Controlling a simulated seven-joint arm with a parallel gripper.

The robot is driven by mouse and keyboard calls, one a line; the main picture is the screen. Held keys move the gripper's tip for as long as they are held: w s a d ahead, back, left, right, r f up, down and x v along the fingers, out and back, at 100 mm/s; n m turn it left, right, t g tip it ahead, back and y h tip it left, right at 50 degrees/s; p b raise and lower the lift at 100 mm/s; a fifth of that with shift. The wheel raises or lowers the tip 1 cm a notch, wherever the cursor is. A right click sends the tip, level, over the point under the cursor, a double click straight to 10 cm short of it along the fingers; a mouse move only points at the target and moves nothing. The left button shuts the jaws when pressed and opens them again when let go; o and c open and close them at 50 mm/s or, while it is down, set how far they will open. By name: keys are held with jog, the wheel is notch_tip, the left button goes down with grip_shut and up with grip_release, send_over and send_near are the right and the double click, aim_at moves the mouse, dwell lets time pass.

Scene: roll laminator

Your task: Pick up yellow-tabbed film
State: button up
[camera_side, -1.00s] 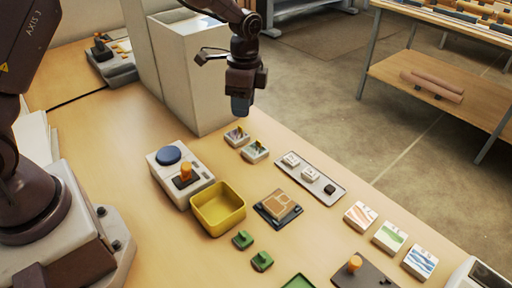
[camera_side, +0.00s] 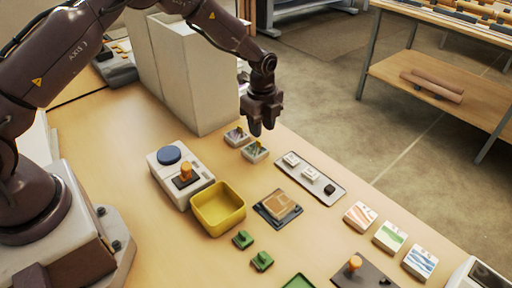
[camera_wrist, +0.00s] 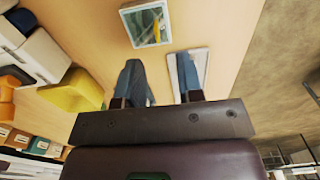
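Two small white tiles with pictured tops and small tabs lie side by side on the table in the side view, a rear one (camera_side: 236,136) and a front one (camera_side: 254,152). The tab colours are too small to tell there. The wrist view shows one pale-framed tile (camera_wrist: 146,24) with a green, blue and yellow face, ahead of the fingers. My gripper (camera_side: 264,130) hangs above and close to the front tile, fingers down. In the wrist view its two fingers (camera_wrist: 160,72) stand apart with nothing between them.
A yellow bin (camera_side: 218,209) and a white device (camera_side: 168,184) with a blue disc and orange knob stand in front. A grey tray (camera_side: 335,195) with small blocks lies to the right. A tall pale box (camera_side: 190,80) stands close behind my gripper.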

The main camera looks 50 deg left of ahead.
aim_at(255, 146)
jog(key=shift+s+a+f, duration=0.1)
jog(key=shift+a+f, duration=0.05)
jog(key=shift+f, duration=2.6)
grip_shut()
